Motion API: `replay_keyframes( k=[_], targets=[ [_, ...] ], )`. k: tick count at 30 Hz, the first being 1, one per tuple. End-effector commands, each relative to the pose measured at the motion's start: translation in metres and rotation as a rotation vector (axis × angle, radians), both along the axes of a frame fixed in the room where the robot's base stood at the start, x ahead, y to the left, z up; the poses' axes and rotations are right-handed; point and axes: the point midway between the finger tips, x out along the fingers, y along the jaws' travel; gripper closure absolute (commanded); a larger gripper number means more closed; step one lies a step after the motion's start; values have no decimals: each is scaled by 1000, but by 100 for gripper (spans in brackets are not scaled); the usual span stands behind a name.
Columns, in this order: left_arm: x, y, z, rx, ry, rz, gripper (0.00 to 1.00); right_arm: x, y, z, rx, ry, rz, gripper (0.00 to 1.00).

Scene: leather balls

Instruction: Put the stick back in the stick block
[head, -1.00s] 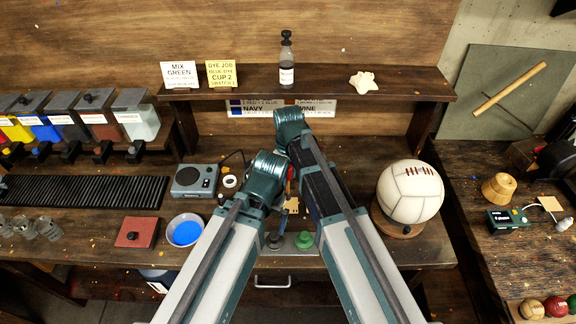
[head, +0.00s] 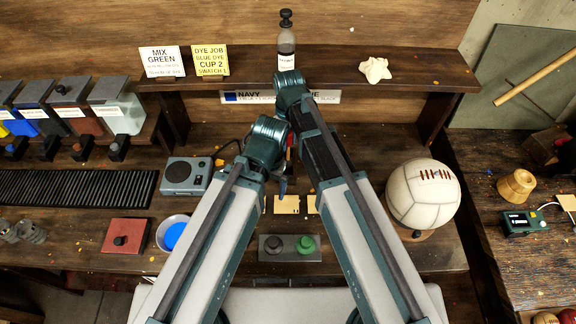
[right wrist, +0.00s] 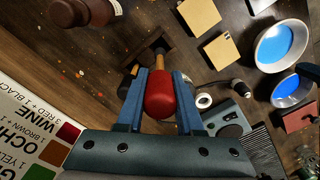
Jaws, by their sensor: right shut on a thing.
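The stick has a thick red end (right wrist: 160,95) and a narrower wood-coloured part beyond it. My right gripper (right wrist: 160,78) is shut on the red end, with one blue finger on each side. The stick block (right wrist: 178,46) is a dark block beyond the fingers in the right wrist view. The stick's far end overlaps it; I cannot tell whether it is inside. A second, dark-ended stick (right wrist: 127,80) shows beside the left finger. In the head view my arms hide most of this spot. My left gripper is hidden.
Tan cards (head: 287,204) and a two-knob grey block (head: 271,255) lie in front. A grey speaker box (head: 187,176) and blue-filled bowl (head: 172,233) are left. A white ball (head: 423,193) is right. A shelf (head: 230,98) and sign (right wrist: 35,125) are behind.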

Motion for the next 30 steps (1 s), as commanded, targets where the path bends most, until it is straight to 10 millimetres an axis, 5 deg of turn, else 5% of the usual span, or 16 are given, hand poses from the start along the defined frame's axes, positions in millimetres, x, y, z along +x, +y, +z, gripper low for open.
replay_keyframes(
  k=[8,17,30],
  targets=[
    [0,0,-48,2,0,-10,0,0,0,-48,0,0,0,100],
    [0,0,-53,2,0,-8,0,0,0,-53,0,0,0,100],
    [0,0,-89,2,0,-7,0,0,0,-89,0,0,0,100]
  ],
)
